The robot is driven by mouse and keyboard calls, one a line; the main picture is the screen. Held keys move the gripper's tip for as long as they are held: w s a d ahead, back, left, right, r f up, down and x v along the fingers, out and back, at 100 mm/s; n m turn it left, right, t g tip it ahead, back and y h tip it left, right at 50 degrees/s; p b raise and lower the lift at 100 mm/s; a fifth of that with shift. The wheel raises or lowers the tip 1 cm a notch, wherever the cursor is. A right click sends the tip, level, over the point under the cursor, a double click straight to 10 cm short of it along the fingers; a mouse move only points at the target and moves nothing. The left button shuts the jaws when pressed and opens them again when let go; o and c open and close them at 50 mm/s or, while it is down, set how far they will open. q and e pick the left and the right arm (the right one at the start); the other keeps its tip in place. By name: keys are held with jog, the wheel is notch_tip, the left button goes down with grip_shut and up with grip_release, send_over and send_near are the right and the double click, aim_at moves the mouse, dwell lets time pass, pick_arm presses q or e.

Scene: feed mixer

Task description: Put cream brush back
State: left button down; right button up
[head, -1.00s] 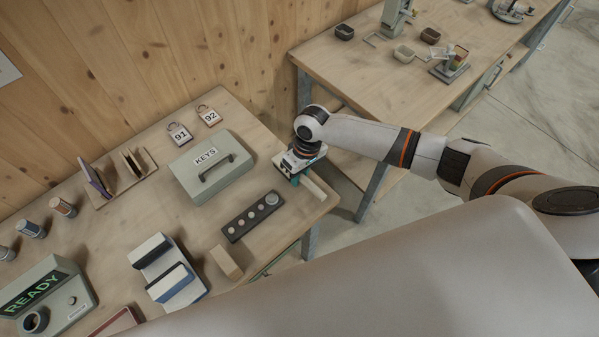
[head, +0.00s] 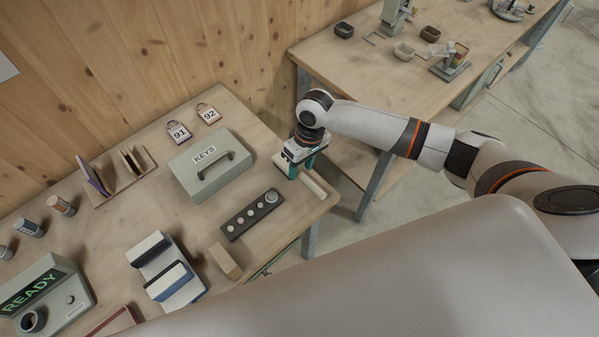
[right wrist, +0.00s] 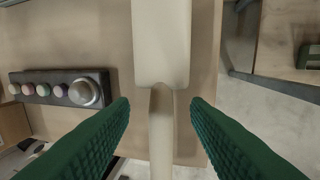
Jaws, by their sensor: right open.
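The cream brush (head: 314,186) lies at the right end of the near table, partly hidden by my right gripper in the head view. In the right wrist view its broad block (right wrist: 162,45) is at the top and its narrower handle (right wrist: 161,130) runs down between my fingers. My right gripper (head: 301,172) is open over it, with its green fingers (right wrist: 160,103) one on each side of the handle and a gap showing on both sides. A grey stand (head: 190,290) with a navy-faced block and a pale block is at front centre. My left gripper is out of view.
A grey KEYS box (head: 213,170) and a dark strip with round knobs (head: 250,215) are left of the gripper. A tan block (head: 226,262) lies near the front edge. A READY box (head: 45,295) is at lower left. A second table (head: 385,75) stands behind.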

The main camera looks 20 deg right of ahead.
notch_tip(320, 180, up, 9)
jog(key=d+b, duration=0.1)
jog(key=shift+w+d+f+b, duration=0.15)
jog(key=shift+w+d+b, duration=0.1)
jog(key=shift+d+b, duration=0.15)
jog(key=shift+a, duration=0.1)
